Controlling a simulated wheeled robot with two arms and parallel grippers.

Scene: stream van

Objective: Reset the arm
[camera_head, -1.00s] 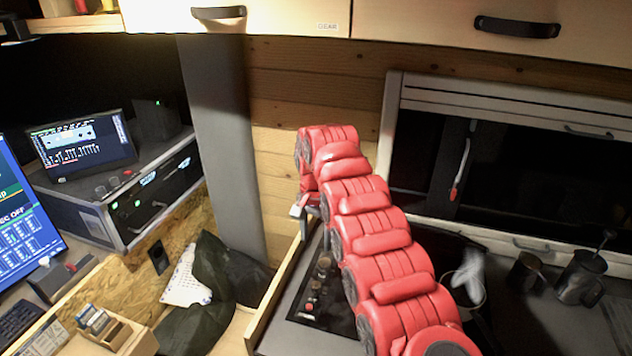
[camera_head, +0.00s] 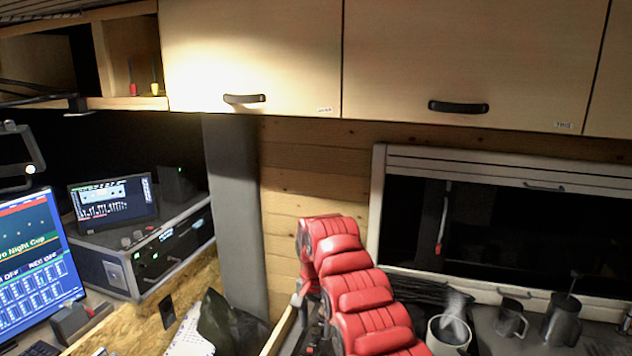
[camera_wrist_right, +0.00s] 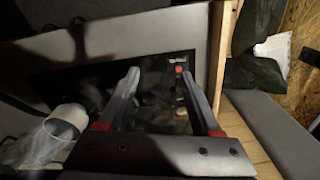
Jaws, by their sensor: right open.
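My right arm, padded in red, rises from the bottom of the head view. My right gripper (camera_head: 303,296) hangs at its far end, partly hidden behind the arm. In the right wrist view my right gripper (camera_wrist_right: 160,70) has its two fingers apart with nothing held between them. It is above a dark counter panel. My left arm and gripper do not show.
Wooden cupboards (camera_head: 420,60) hang above. A white mug (camera_head: 446,333) and dark metal jugs (camera_head: 562,320) stand on the counter at the right. A large monitor (camera_head: 35,262) and a boxed unit with a small screen (camera_head: 115,198) are at the left.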

